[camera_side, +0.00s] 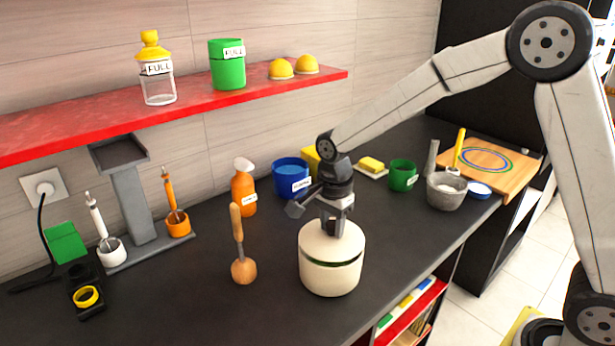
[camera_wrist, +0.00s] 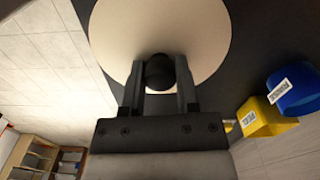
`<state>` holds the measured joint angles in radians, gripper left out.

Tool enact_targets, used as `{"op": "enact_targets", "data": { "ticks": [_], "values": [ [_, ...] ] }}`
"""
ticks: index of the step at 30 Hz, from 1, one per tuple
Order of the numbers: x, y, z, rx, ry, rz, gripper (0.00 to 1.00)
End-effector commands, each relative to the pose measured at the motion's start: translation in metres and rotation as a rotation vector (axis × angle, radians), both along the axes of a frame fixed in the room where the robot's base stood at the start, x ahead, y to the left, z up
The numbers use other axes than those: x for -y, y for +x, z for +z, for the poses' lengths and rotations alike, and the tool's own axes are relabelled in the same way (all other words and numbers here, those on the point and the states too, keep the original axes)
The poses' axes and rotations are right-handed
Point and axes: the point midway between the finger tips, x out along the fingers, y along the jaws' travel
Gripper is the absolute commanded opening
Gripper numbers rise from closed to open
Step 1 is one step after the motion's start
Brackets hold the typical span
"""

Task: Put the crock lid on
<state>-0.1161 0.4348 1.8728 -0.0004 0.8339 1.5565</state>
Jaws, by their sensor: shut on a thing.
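The cream crock (camera_side: 330,280) stands on the dark counter. Its cream lid (camera_side: 314,240) is over the mouth, with a dark green band showing between lid and body. I cannot tell whether the lid rests fully on the rim. My gripper (camera_side: 337,222) points down and is shut on the lid's dark knob. In the wrist view my gripper (camera_wrist: 159,75) has a finger on each side of the round knob (camera_wrist: 159,72), and the pale lid (camera_wrist: 150,28) fills the top and hides the crock.
A wooden utensil (camera_side: 241,265) stands left of the crock. Behind are an orange bottle (camera_side: 243,194), a blue tub (camera_side: 290,183) and a green cup (camera_side: 402,176). A grey mortar (camera_side: 445,195) stands right. The red shelf (camera_side: 200,104) hangs above. The counter's front edge is close to the crock.

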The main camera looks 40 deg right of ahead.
Motion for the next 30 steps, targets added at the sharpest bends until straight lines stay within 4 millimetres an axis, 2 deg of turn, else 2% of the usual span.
{"op": "enact_targets", "data": {
  "ticks": [30],
  "values": [
    [0.0, 0.0, -0.016, 0.0, 0.0, 0.0, 0.0]
  ]
}}
